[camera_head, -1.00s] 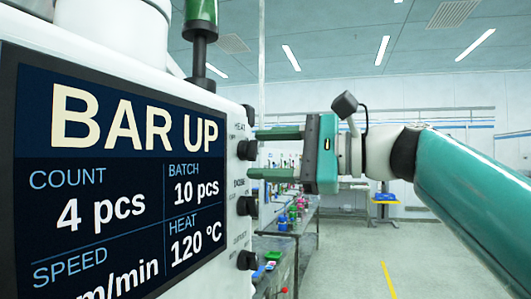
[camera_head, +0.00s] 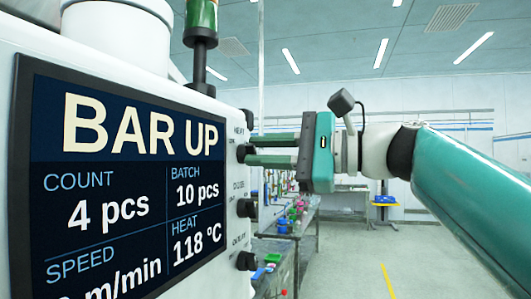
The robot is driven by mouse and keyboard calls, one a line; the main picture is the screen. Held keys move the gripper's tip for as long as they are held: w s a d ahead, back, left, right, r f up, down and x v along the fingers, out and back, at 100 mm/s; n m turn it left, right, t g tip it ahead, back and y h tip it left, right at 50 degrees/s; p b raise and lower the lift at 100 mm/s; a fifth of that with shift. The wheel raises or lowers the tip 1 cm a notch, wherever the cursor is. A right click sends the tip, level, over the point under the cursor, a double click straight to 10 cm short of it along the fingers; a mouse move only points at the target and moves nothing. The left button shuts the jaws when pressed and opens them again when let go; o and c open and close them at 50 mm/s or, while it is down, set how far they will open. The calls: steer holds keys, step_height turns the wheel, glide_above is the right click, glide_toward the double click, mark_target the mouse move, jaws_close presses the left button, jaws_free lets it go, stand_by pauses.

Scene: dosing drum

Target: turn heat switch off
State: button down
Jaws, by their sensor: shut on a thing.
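The dosing machine's white side panel (camera_head: 225,240) carries a column of black knobs. The heat switch (camera_head: 241,152) is the black knob just below the small HEAT label. My gripper (camera_head: 247,150) reaches in from the right with its two green fingers, one above and one below this knob, and is shut on it. The fingertips partly hide the knob, and its pointer direction cannot be made out. The display (camera_head: 120,180) reads BAR UP, count 4 pcs, batch 10 pcs and heat 118 °C.
Two more black knobs (camera_head: 246,208) sit lower on the same panel, close below my fingers. A green-topped stack light (camera_head: 201,25) stands above. A bench (camera_head: 300,235) with coloured items is behind.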

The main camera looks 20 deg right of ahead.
steer(key=shift+w+f, duration=0.45)
steer(key=shift+f, duration=0.05)
steer(key=c, duration=2.1)
jaws_free()
steer(key=n, duration=0.3)
steer(key=shift+w, duration=0.1)
steer(key=shift+o, duration=0.4)
steer(key=n, duration=0.4)
steer(key=shift+d+r, duration=0.1)
steer(key=n, duration=0.2)
steer(key=shift+r+n, duration=0.1)
steer(key=shift+n, duration=0.3)
steer(key=shift+c, duration=0.2)
steer(key=shift+s+r+n, duration=0.25)
steer(key=shift+r+n, duration=0.15)
steer(key=shift+n, duration=0.7)
steer(key=o, duration=1)
steer(key=shift+s, duration=0.1)
steer(key=shift+d+f, duration=0.1)
